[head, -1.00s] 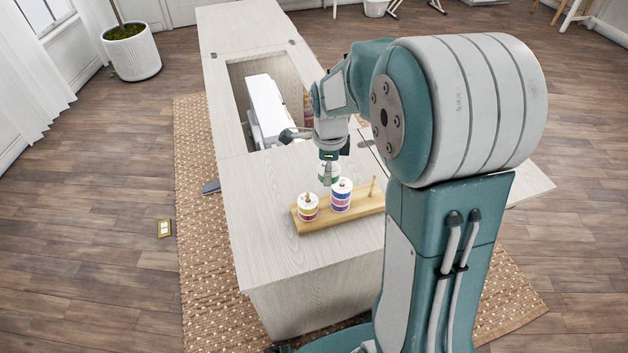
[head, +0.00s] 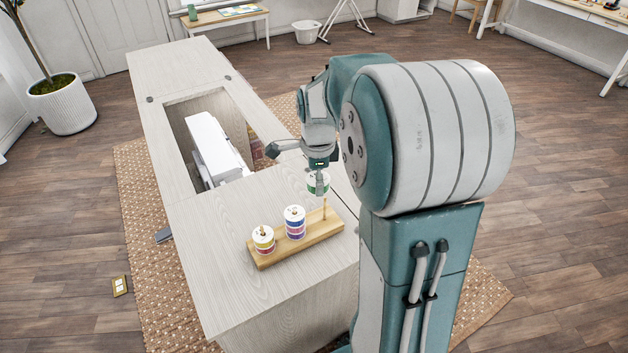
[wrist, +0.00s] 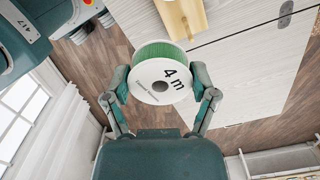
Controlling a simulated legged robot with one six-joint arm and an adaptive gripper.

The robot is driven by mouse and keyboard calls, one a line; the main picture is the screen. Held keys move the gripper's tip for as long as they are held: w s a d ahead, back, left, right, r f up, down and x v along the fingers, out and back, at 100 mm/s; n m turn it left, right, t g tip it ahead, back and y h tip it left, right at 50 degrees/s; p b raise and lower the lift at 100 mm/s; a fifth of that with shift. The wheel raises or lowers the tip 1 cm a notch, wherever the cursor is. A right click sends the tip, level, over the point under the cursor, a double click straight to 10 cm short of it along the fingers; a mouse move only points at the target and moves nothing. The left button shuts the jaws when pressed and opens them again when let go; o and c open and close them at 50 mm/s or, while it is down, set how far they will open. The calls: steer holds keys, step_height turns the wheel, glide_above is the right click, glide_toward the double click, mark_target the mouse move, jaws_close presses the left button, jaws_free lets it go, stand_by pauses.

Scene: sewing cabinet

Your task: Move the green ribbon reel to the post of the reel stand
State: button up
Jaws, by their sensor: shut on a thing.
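The green ribbon reel (head: 312,190) has white end discs, and one shows "4 m" in the wrist view (wrist: 160,72). My gripper (head: 318,184) is shut on it, with one finger on each side of the reel in the wrist view (wrist: 164,90). The reel is held up close to the bare post (head: 325,208) at the right end of the wooden reel stand (head: 320,232). It shows just above and slightly left of the post's top; whether it is centred over the post I cannot tell. The stand's edge shows at the top of the wrist view (wrist: 182,20).
A yellow and red reel (head: 263,240) and a blue and purple reel (head: 295,222) sit on the stand's other posts. A white sewing machine (head: 213,148) lies in the cabinet's opening, left of my gripper. The cabinet top (head: 225,240) is clear left of the stand.

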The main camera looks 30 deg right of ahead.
glide_above(325, 198)
step_height(325, 198, down, 3)
steer(key=shift+w+r, duration=0.15)
steer(key=shift+r, duration=0.05)
steer(key=shift+f, duration=2.15)
steer(key=shift+f, duration=2.35)
steer(key=o, duration=0.9)
steer(key=shift+c, duration=0.2)
step_height(325, 198, up, 12)
